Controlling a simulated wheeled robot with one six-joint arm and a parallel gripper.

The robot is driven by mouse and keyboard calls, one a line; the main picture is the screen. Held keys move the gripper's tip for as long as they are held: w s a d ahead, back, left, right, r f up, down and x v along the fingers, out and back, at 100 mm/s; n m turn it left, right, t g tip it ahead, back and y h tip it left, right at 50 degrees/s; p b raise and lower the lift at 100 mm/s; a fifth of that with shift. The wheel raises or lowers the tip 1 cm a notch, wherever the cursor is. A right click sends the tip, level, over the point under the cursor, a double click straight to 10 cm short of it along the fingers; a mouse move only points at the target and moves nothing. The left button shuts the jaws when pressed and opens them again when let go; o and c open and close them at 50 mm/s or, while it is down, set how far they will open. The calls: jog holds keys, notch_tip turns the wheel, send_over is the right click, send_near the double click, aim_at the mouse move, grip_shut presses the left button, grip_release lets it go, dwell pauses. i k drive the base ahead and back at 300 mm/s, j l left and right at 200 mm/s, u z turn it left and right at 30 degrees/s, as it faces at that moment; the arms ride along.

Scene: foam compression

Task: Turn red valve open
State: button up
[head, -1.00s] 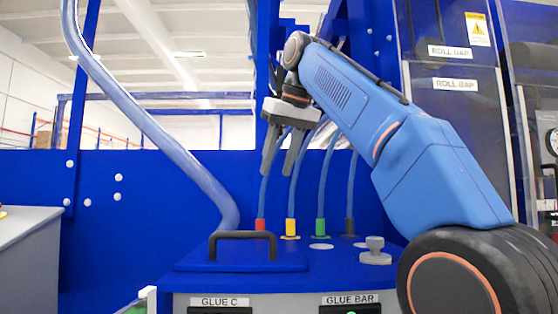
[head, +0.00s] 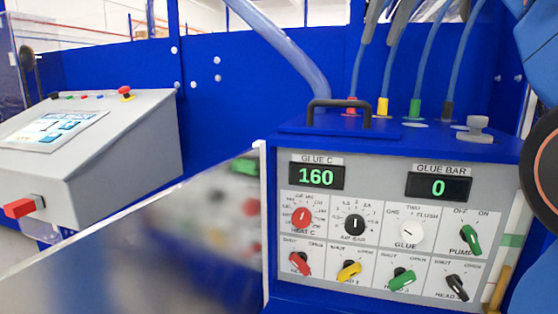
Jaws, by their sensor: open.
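The red valve (head: 300,263) is a small red knob at the lower left of the grey control panel in the head view. SHUT and OPEN are printed above it, and its handle slants from upper left to lower right, with the upper end towards SHUT. My gripper (head: 388,20) shows only as two grey fingers at the top edge, apart and empty. It is above and behind the panel's top, in front of the hoses, well away from the red valve. The rest of the gripper is cut off by the frame.
Yellow (head: 348,271), green (head: 402,279) and black (head: 456,287) knobs sit right of the red valve. A red heat knob (head: 302,217) is just above it. A black handle (head: 338,103) rises from the blue top. A grey console (head: 85,150) stands left.

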aim_at(299, 260)
jog(key=k, duration=0.9)
